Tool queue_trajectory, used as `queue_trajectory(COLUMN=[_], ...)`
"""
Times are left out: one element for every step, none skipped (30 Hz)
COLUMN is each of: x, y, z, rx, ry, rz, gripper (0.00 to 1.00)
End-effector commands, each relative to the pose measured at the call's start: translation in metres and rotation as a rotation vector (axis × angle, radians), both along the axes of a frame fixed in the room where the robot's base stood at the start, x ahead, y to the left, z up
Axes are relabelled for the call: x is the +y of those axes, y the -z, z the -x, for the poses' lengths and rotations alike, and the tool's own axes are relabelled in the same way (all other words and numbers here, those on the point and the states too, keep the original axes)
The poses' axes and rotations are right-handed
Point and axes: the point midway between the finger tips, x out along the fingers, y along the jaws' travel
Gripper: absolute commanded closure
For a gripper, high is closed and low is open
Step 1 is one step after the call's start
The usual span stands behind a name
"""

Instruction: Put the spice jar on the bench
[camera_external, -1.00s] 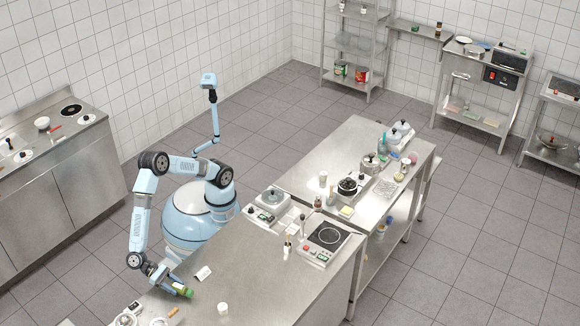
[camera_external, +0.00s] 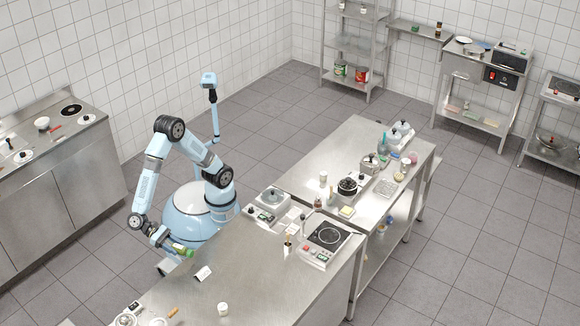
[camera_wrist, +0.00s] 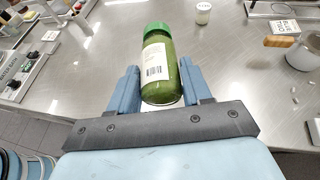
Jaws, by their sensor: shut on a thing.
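The spice jar (camera_wrist: 160,68) is clear glass with green contents, a green lid and a white barcode label. It lies between the two fingers of my gripper (camera_wrist: 160,85) in the wrist view, and my gripper is shut on it. In the external view the jar (camera_external: 182,249) is tilted, held above the near-left part of the steel bench (camera_external: 255,265), close to my body. A gap between the jar and the bench top is likely but hard to measure.
The bench's middle is clear.

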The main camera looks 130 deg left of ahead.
Motion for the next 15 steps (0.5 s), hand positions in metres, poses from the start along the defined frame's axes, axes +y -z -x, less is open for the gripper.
queue_trajectory(x=[0.002, 0.003, 0.003, 0.004, 0.004, 0.004, 0.004, 0.004, 0.003, 0.002, -0.001, -0.006, -0.011, -0.017, -0.028], y=[-0.001, -0.002, -0.002, -0.002, -0.003, -0.003, -0.003, -0.003, -0.003, -0.003, -0.003, -0.004, -0.004, -0.005, -0.007], z=[0.001, 0.002, 0.002, 0.003, 0.003, 0.003, 0.003, 0.003, 0.003, 0.004, 0.004, 0.005, 0.006, 0.007, 0.009], rx=[0.000, 0.000, -0.001, -0.001, -0.001, -0.001, -0.001, -0.001, -0.001, 0.000, -0.001, 0.000, -0.001, -0.001, -0.001], ry=[0.000, 0.000, 0.000, 0.000, 0.000, 0.000, 0.000, 0.000, 0.004, 0.012, 0.023, 0.046, 0.069, 0.100, 0.147], rz=[0.001, 0.000, 0.000, 0.000, 0.000, 0.000, 0.000, 0.000, -0.001, 0.000, 0.001, 0.001, 0.000, 0.000, 0.000], gripper=[0.91, 0.91, 0.91, 0.91, 0.91, 0.91, 0.91, 0.91, 0.91, 0.91, 0.91, 0.91, 0.91, 0.91, 0.91])
